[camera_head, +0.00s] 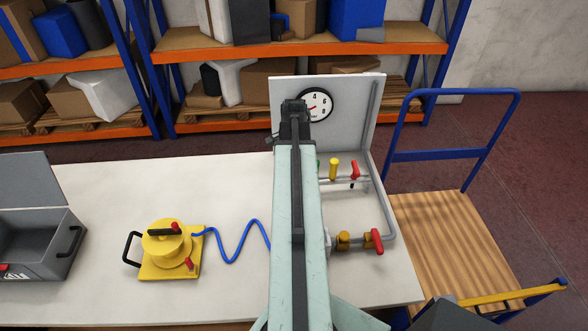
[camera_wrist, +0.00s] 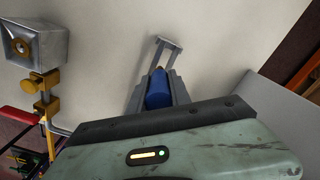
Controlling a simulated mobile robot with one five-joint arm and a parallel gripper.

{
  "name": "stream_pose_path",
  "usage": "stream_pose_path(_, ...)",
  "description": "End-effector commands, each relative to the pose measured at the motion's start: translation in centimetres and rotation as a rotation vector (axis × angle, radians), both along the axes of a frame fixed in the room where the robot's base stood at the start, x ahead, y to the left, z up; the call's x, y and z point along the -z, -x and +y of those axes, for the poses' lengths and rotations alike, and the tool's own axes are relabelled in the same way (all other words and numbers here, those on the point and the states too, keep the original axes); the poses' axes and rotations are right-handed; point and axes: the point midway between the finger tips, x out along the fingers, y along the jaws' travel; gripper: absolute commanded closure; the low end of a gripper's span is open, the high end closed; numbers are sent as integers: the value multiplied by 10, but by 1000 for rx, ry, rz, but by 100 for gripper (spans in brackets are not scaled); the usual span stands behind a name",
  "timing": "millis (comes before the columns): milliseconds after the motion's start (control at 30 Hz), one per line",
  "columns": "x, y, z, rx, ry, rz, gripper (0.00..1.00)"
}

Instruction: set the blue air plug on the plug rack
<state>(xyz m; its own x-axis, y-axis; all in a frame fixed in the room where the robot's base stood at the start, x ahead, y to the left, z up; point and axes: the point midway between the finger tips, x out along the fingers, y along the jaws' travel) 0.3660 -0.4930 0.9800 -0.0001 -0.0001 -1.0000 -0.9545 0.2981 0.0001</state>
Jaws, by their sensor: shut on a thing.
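The blue air plug (camera_wrist: 158,90) shows in the wrist view between the two grey fingers of my gripper (camera_wrist: 157,88), which is shut on it. Just beyond the plug, a small light-grey U-shaped bracket (camera_wrist: 172,44) stands out against the pale surface; it may be the plug rack. I cannot tell whether the plug touches it. In the head view my gripper (camera_head: 294,108) is in front of the upright white panel, left of the gauge. The plug is hidden there behind my arm.
The white panel (camera_head: 355,95) carries a round gauge (camera_head: 316,104). Red-handled valves (camera_head: 376,241) and pipes lie right of my arm. A yellow vacuum base (camera_head: 150,262) with a blue coiled hose (camera_head: 232,255) and a grey case (camera_head: 45,250) stand on the left of the table.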

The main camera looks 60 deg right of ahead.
Motion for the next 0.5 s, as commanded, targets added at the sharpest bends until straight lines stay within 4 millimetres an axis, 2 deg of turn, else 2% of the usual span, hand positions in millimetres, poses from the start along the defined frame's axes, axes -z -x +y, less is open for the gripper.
stream_pose_path(500, 14, 0, 0, 0, 0, 0, 100)
